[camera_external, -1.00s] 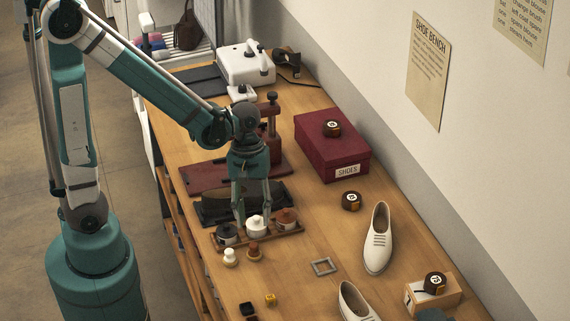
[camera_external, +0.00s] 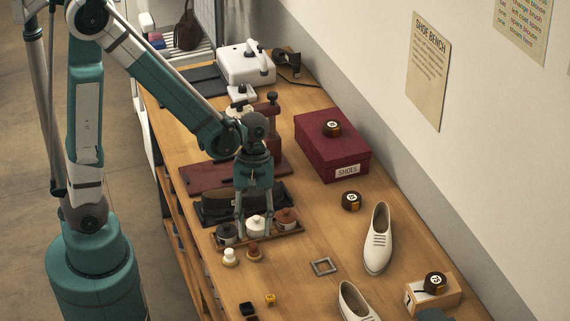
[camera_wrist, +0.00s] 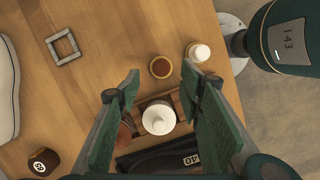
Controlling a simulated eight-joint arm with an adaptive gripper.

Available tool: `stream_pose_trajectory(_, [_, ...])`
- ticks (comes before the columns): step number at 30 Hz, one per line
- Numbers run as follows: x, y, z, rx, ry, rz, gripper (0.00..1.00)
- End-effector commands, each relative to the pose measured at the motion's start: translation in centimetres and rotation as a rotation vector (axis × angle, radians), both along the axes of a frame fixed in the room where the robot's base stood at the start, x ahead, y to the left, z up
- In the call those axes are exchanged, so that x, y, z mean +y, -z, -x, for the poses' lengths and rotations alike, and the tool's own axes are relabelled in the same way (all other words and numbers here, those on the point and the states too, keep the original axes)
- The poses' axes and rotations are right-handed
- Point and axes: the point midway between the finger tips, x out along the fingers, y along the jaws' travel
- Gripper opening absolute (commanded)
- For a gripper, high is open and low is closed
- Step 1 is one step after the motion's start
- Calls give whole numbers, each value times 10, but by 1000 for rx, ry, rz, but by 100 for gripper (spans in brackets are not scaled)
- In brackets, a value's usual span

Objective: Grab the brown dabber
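The brown dabber (camera_external: 253,250) is a small piece with a brown top and a pale base. It stands on the bench in front of a wooden tray. In the wrist view the brown dabber (camera_wrist: 161,67) shows from above, ahead of the tray and between the fingertips in the picture. My gripper (camera_external: 254,231) is open and empty, pointing down over the tray, behind the dabber. In the wrist view its two green fingers (camera_wrist: 160,76) are wide apart, with the white jar (camera_wrist: 158,118) below them.
A white dabber (camera_external: 230,256) stands just left of the brown one. The tray (camera_external: 275,237) holds black (camera_external: 227,234), white (camera_external: 256,226) and brown (camera_external: 286,218) jars. A square metal frame (camera_external: 323,267) lies to the right. The bench in front is mostly clear.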

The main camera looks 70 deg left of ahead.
Motion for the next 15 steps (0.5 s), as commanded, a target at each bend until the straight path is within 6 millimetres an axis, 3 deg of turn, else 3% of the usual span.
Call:
stream_pose_trajectory(6, [-4, 14, 1, 0, 1, 0, 37])
stream_pose_trajectory(15, [-4, 17, 2, 0, 0, 0, 37])
